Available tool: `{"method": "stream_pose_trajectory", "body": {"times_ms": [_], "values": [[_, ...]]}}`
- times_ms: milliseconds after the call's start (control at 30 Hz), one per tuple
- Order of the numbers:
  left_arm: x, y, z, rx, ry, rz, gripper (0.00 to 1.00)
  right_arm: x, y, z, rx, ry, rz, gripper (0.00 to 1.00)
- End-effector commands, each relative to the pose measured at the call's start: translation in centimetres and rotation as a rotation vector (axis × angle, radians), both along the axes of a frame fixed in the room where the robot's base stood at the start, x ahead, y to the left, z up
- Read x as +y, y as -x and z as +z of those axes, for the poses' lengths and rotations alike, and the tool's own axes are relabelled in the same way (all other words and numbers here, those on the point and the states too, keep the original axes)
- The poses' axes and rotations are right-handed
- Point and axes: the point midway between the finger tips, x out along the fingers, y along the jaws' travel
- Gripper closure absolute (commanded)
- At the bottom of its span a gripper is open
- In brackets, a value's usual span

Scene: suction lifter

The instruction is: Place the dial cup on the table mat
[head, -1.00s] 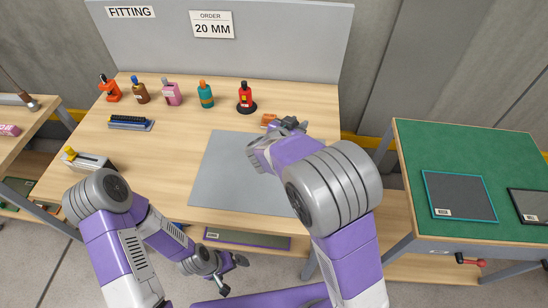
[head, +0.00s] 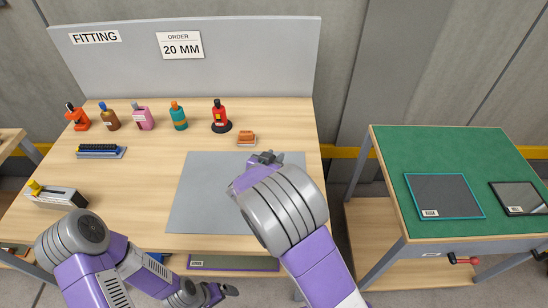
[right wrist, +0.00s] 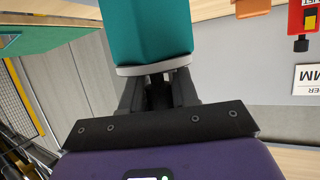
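My right gripper (head: 265,158) is over the far right part of a plain grey mat (head: 208,190) on the wooden table. In the right wrist view its dark fingers (right wrist: 158,92) are closed at the grey rim of a teal object (right wrist: 150,30). My arm hides this object in the head view, and I cannot tell whether it is the dial cup. A red piece with a black cap and round black base (head: 220,118) stands behind the mat. My left gripper (head: 218,292) is low in front of the table, its fingers too small to judge.
Several capped pieces, including a teal one (head: 179,117), line the table's back. A small orange-brown block (head: 246,138) lies behind the mat. At right, a green-topped table (head: 440,155) carries a teal-edged dark panel (head: 444,195) and another panel (head: 520,198).

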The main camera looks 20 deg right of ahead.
Motion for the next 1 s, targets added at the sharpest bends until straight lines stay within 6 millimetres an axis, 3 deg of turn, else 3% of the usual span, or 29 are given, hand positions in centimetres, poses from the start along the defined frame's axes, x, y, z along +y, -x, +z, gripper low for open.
{"method": "stream_pose_trajectory", "body": {"times_ms": [33, 167, 533, 1000], "values": [[0.0, 0.0, 0.0, 0.000, 0.000, 0.000, 0.00, 0.0, 0.0, -0.1, 0.001, -0.001, 0.000, 0.65], [0.0, 0.0, 0.0, 0.000, 0.000, 0.000, 0.00, 0.0, 0.0, -0.1, 0.001, 0.000, 0.000, 0.45], [0.0, 0.0, 0.2, 0.000, 0.000, 0.000, 0.00, 0.2, 0.2, 0.5, 0.002, 0.001, 0.002, 0.45], [0.0, 0.0, 3.2, 0.000, 0.000, 0.000, 0.00, 5.4, 6.8, 4.1, 0.001, 0.000, 0.004, 0.45]]}}
